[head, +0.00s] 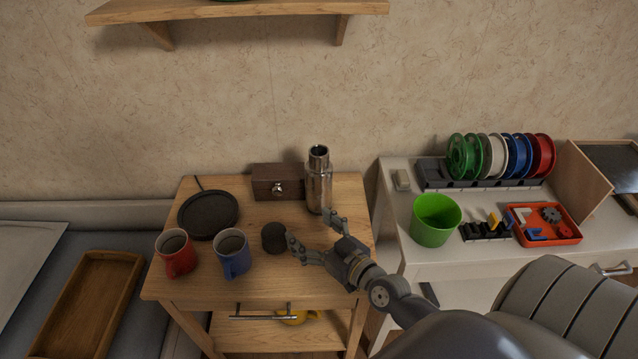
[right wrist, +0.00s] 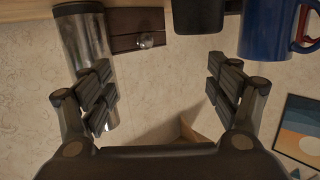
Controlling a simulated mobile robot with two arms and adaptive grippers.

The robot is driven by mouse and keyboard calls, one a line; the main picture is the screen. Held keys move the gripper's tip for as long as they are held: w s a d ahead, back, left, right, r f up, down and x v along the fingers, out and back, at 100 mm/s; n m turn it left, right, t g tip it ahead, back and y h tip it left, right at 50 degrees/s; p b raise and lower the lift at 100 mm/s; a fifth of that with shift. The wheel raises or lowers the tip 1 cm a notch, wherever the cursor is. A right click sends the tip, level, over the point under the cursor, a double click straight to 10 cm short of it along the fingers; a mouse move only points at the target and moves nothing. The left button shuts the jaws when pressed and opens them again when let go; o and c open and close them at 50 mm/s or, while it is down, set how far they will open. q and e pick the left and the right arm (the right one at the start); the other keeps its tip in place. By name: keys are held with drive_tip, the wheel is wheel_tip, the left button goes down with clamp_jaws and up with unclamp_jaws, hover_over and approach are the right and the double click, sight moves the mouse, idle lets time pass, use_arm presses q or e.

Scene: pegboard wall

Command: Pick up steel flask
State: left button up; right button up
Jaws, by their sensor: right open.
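The steel flask (head: 318,188) stands upright and uncapped at the back right of the small wooden table, and it also shows at the left of the right wrist view (right wrist: 84,42). My right gripper (head: 313,233) is in front of the flask, over the table, with its fingers spread and nothing between them. In the right wrist view my right gripper (right wrist: 160,92) has one finger overlapping part of the flask. I cannot tell whether that finger touches it. My left gripper is in neither view.
A dark cylinder (head: 273,237) stands close to my right gripper's left finger. A blue mug (head: 232,262), a red mug (head: 180,262), a black round pad (head: 207,213) and a wooden box (head: 272,190) share the wooden table (head: 200,287). A green cup (head: 436,222) stands on the white table.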

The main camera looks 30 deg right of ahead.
sight(324, 188)
drive_tip(key=w+d+m+h, duration=0.1)
drive_tip(key=w+d, duration=0.1)
drive_tip(key=d, duration=0.1)
drive_tip(key=w+d+r+t+h, duration=0.1)
drive_tip(key=w+d, duration=0.1)
drive_tip(key=d, duration=0.1)
drive_tip(key=w+d+m+h, duration=0.1)
drive_tip(key=w+d+h, duration=0.1)
drive_tip(key=d, duration=0.1)
drive_tip(key=shift+w+r+m+t, duration=0.2)
drive_tip(key=shift+w+m+t, duration=0.1)
drive_tip(key=shift+t, duration=0.1)
drive_tip(key=shift+w+d+r, duration=0.1)
drive_tip(key=shift+w+r, duration=0.05)
drive_tip(key=shift+w, duration=0.3)
drive_tip(key=w, duration=0.4)
drive_tip(key=shift+w+d, duration=0.2)
drive_tip(key=shift+d, duration=0.2)
drive_tip(key=c, duration=1.6)
drive_tip(key=shift+r, duration=0.15)
drive_tip(key=shift+c, duration=1.2)
